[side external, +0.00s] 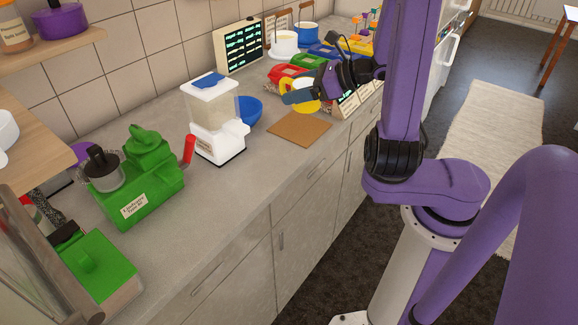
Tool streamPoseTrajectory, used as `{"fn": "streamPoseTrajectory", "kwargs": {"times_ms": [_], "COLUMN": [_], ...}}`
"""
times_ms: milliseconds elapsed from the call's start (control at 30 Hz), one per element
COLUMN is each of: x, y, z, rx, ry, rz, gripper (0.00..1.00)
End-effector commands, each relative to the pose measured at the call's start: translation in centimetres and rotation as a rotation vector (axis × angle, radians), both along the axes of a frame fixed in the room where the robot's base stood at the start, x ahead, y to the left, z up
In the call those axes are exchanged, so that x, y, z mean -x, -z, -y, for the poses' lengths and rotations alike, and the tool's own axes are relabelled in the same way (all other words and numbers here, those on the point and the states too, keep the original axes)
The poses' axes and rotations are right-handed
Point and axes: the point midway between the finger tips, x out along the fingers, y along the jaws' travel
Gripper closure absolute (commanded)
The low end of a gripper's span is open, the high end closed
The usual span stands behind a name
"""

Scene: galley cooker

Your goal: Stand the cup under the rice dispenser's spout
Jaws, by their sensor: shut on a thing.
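The rice dispenser (218,140) is white, with a see-through hopper, a blue lid and a white base, and stands on the grey counter left of centre. Its spout is too small to make out. My gripper (297,96) is to the right of the dispenser, above the counter behind the brown board. It is shut on a yellow cup (312,104), which shows a pale inside and is partly hidden by the fingers. The cup is apart from the dispenser, and its exact tilt is hard to tell.
A brown board (299,128) lies at the counter's front edge. A blue bowl (249,110) sits right behind the dispenser. A green machine (143,180) and a red-handled item (189,150) stand to its left.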

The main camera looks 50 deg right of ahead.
Motion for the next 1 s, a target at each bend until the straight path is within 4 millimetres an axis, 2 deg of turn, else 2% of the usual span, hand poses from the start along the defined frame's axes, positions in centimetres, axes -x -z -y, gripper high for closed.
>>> {"fn": "streamPoseTrajectory", "kwargs": {"times_ms": [33,200,400,1000], "x": [-0.9,-3.1,-4.4,-4.7], "y": [-0.2,-0.7,-1.2,-1.3], "z": [-1.2,-3.9,-6.0,-6.5], "rx": [0.001,-0.012,-0.031,-0.039], "ry": [0.000,0.037,0.066,0.077], "rz": [0.003,0.008,0.010,0.010], "gripper": [0.57,0.57,0.57,0.57]}}
